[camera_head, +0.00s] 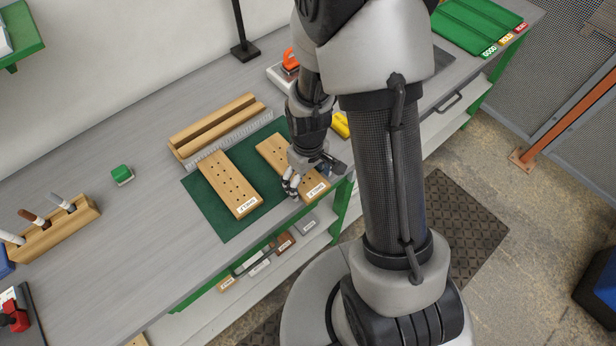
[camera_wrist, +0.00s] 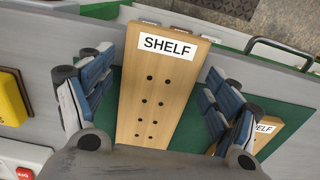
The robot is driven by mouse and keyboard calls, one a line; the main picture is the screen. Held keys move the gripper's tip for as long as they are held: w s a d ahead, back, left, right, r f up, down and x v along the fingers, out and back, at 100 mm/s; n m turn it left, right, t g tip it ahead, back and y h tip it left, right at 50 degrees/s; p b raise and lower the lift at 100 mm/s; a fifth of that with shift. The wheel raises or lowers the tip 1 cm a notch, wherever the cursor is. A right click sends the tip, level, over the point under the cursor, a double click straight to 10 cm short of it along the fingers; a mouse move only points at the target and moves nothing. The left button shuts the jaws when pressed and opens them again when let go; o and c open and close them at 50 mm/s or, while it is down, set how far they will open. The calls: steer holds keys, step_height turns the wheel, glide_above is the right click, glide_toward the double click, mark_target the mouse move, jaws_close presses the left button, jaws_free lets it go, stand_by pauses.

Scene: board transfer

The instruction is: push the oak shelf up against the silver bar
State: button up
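Two light wood boards with rows of holes lie on a green mat (camera_head: 222,222). The right board (camera_head: 271,147) is under my gripper (camera_head: 298,184); in the wrist view this board (camera_wrist: 150,85) reads SHELF and lies between my two open blue-padded fingers (camera_wrist: 155,105). I cannot tell whether they touch it. A strip of mat shows between its far end and the silver bar (camera_head: 230,131). The left board (camera_head: 230,184) has its far end at or very near the bar. It shows partly behind a finger in the wrist view (camera_wrist: 262,130), also labelled SHELF.
A grooved wooden block (camera_head: 215,122) stands behind the bar. A wooden holder with handled tools (camera_head: 62,228) and a small green block (camera_head: 121,173) are on the left. A yellow object (camera_head: 340,124) is right of the mat. The bench's front edge is close to the boards' near ends.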

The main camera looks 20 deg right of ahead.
steer(key=c, duration=1)
steer(key=shift+o, duration=0.2)
steer(key=shift+w, duration=0.1)
